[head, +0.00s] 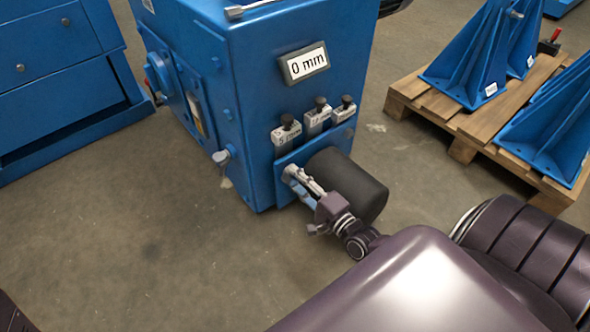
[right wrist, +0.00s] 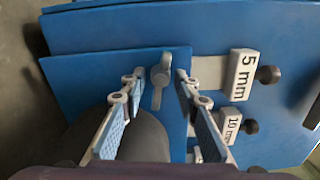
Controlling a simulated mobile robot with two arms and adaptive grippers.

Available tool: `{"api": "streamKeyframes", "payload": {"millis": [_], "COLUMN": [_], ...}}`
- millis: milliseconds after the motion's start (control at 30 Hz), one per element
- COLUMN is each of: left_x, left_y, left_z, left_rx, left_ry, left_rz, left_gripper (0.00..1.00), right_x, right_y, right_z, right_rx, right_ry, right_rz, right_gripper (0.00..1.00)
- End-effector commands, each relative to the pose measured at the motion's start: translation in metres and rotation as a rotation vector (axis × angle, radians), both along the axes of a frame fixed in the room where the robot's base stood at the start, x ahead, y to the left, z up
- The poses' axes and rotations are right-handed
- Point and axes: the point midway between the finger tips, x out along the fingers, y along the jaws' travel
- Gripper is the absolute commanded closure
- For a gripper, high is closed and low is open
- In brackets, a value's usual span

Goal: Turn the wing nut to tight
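The wing nut (right wrist: 161,82) is a small grey part with narrow wings on a blue plate (right wrist: 85,75), seen in the right wrist view. Its wings run roughly up and down in that picture. My right gripper (right wrist: 160,74) is open, with one finger on each side of the nut and a visible gap to each. In the head view my right gripper (head: 292,178) is at the lower front of the blue machine (head: 250,90), and its fingers largely hide the nut. My left gripper is not in view.
A black cylinder (head: 352,182) sticks out right beside my right gripper. Gauge blocks with black knobs (head: 318,117), marked 5 mm and 10 mm among others, sit above. A display (head: 304,64) reads 0 mm.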

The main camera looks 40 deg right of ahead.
Motion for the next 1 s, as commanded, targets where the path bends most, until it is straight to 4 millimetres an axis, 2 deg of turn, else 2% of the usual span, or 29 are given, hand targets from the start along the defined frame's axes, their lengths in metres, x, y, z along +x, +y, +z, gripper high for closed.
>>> {"api": "streamKeyframes", "payload": {"millis": [233,500,767,1000], "left_x": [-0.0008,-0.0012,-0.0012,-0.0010], "left_y": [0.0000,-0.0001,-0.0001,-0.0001], "left_z": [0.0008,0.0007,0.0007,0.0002], "left_rx": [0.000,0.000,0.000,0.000], "left_ry": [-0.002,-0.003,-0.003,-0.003], "left_rz": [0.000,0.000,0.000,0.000], "left_gripper": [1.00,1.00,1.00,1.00], "right_x": [0.0011,0.0008,0.0007,0.0007], "right_y": [0.0001,0.0002,0.0002,0.0005], "right_z": [0.0005,0.0003,0.0001,-0.0001], "right_rx": [0.000,0.001,0.018,0.119], "right_ry": [0.000,0.000,0.001,0.010], "right_rz": [0.000,0.000,0.000,0.001], "right_gripper": [0.71,1.00,1.00,1.00]}}
